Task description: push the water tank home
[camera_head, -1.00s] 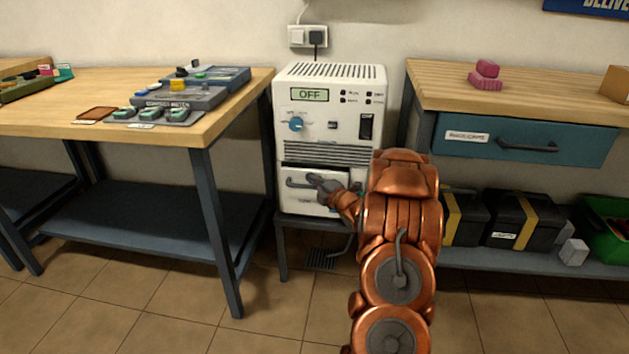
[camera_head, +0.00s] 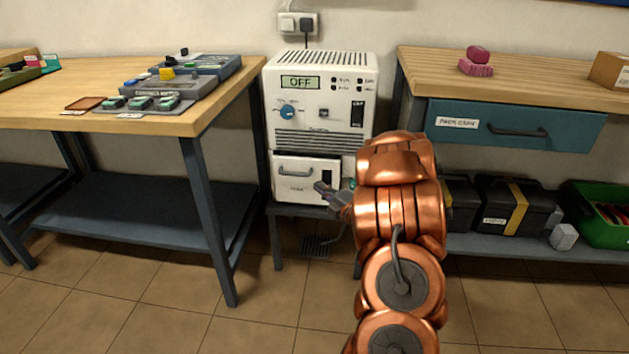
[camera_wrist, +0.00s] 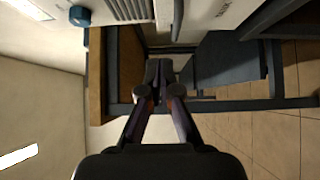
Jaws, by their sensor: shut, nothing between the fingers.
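The water tank (camera_head: 297,185) is the white drawer-like front low in the white machine (camera_head: 318,100). It has a grey bar handle (camera_head: 295,174) and a dark upright window. A dark line runs along its top edge; I cannot tell whether it sits flush. My gripper (camera_head: 322,188) is shut and empty in front of the tank's lower right part, and my arm hides the machine's lower right corner. In the wrist view my shut fingertips (camera_wrist: 159,68) point toward the machine, with the white tank front (camera_wrist: 207,17) above and right of them. Contact is not clear.
The machine stands on a dark low stand (camera_head: 277,235). A workbench (camera_head: 200,122) with meters stands at left. Black cases (camera_head: 510,205) stand below. Tiled floor in front is free.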

